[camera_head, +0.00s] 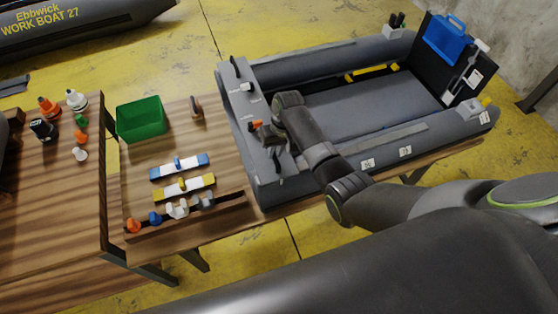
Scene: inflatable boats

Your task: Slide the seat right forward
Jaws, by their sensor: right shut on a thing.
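The grey inflatable boat (385,58) lies on a wooden bench with its black transom at the far right. A dark grey cross-piece (247,108), which I take to be the seat, spans the left end between the side tubes. It bears small white marks, dark straps and an orange part (256,125). My right gripper (268,134) reaches down at the cross-piece, close to the orange part, and is shut on it. My own wrist hides most of the fingers and the exact grasp. My left gripper is not in view.
A green bin (141,119), blue and yellow bars and several small fittings lie on the table left of the boat. Bottles and caps stand farther left. The boat's floor (370,105) is largely clear. A blue case (445,40) is at the transom.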

